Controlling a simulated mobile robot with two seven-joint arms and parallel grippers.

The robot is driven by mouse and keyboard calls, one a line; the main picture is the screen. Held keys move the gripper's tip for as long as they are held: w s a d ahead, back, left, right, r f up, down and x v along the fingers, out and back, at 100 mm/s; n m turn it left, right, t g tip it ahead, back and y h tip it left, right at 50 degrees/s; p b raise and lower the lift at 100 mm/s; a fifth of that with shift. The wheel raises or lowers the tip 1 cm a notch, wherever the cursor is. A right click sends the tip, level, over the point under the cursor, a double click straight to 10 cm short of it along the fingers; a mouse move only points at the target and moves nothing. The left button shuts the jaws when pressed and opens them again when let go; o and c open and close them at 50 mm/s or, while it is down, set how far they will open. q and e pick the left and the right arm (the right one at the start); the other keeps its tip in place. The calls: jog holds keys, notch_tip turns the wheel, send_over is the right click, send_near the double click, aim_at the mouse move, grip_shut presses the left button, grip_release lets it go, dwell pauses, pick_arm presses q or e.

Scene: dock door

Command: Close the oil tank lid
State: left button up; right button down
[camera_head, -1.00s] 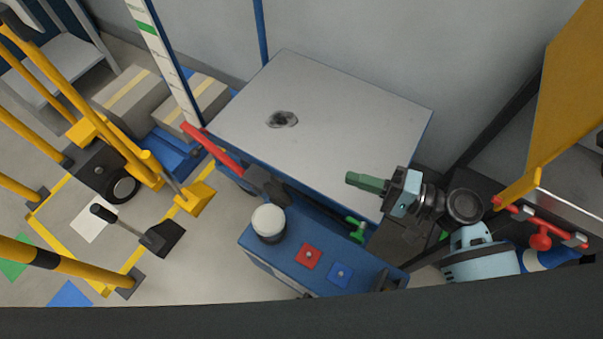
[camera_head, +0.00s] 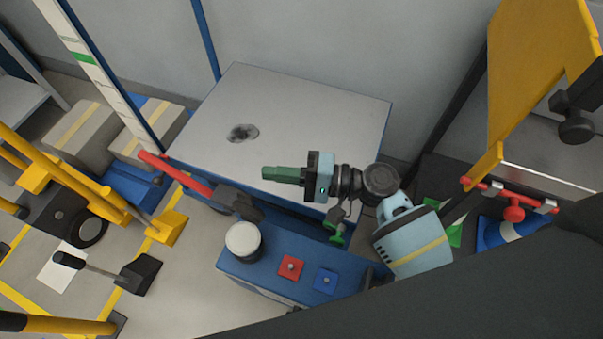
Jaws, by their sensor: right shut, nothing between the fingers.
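A low blue box (camera_head: 255,273) stands at the lower middle, with a white round cap (camera_head: 243,239) on a dark collar at its left end. Nothing is marked as the oil tank, and I cannot tell which part is its lid. A wide grey flat panel (camera_head: 310,115) with blue edges and a dark stain (camera_head: 243,133) lies behind the box. My right gripper (camera_head: 266,173) shows its green fingers shut and empty, pointing left over the panel's front part, right of and beyond the white cap. I cannot tell whether it touches the panel. My left gripper is out of view.
A red bar (camera_head: 175,174) with a dark end lies along the panel's left front edge. Red (camera_head: 291,267) and blue (camera_head: 326,281) squares sit on the box. Yellow rails and cartons (camera_head: 78,138) stand left; a yellow panel (camera_head: 535,70) and red handle (camera_head: 513,213) are right.

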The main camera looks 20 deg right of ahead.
aim_at(258, 209)
jog(key=shift+s+a+r, duration=0.15)
jog(key=shift+s+a, duration=1.3)
jog(key=shift+a, duration=0.25)
